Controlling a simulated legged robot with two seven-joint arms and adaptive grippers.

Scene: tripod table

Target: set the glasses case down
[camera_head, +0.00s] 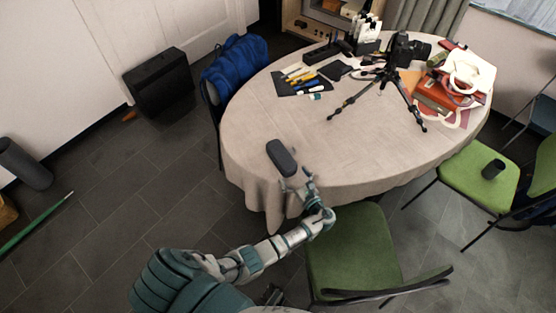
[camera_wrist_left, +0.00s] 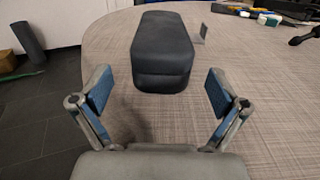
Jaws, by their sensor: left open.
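The glasses case (camera_head: 281,157) is a dark, long, rounded box. It lies on the cloth-covered round table (camera_head: 245,120) near the table's left front edge. In the left wrist view the case (camera_wrist_left: 162,50) lies straight ahead, just beyond the fingertips. My left gripper (camera_head: 297,183) is at the near end of the case. In the left wrist view its two fingers (camera_wrist_left: 158,92) are spread wide, with bare tablecloth between them, and they do not touch the case. My right gripper is not clearly seen in either view.
A camera on a small tripod (camera_head: 388,80) stands on the table to the right. Pens on a dark mat (camera_head: 302,82) lie further back. Red boxes and a white bag (camera_head: 468,72) are at the far right. A green chair (camera_head: 352,250) stands close in front. Cloth around the case is clear.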

